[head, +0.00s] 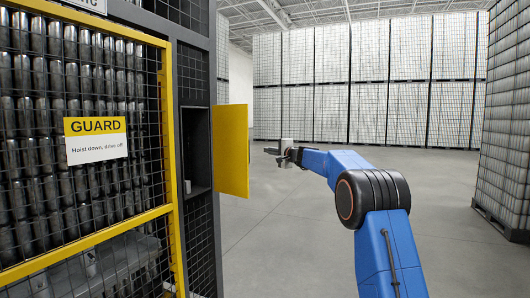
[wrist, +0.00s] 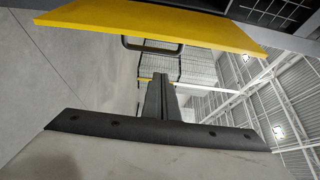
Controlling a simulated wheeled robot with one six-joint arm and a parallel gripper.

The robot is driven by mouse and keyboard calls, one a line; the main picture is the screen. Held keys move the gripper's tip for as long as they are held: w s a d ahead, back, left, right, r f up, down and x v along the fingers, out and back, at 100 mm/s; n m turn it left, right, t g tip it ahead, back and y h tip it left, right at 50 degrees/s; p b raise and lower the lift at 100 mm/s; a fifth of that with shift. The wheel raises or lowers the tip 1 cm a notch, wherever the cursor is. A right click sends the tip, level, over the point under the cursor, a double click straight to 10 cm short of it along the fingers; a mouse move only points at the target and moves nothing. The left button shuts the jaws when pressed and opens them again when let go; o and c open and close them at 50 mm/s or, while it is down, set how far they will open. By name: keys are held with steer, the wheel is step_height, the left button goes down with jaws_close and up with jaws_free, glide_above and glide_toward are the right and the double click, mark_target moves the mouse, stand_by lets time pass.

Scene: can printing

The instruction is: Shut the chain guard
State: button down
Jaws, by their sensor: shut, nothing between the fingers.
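A flat yellow door panel (head: 232,150), which looks like the chain guard, stands swung out from a dark recess (head: 196,150) in a black mesh post. The recess is uncovered. In the wrist view the yellow panel (wrist: 150,25) crosses the top, with a dark loop handle (wrist: 152,47) on its near face. My gripper (head: 270,152) is to the right of the panel in the head view, apart from it in the picture. Its fingers (wrist: 159,85) are shut and empty, pointing towards the panel side. Whether they touch the handle cannot be told.
A yellow-framed mesh fence (head: 165,150) with dark cans behind it and a GUARD sign (head: 96,140) stands at left. Wrapped pallet stacks (head: 370,80) line the back, and another stack (head: 505,120) stands at right. The grey floor (head: 290,225) between is clear.

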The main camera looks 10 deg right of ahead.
steer(key=w+a, duration=0.5)
steer(key=a, duration=0.1)
steer(key=shift+a, duration=0.25)
stand_by(0.8)
steer(key=shift+w, duration=0.1)
steer(key=shift+a, duration=0.15)
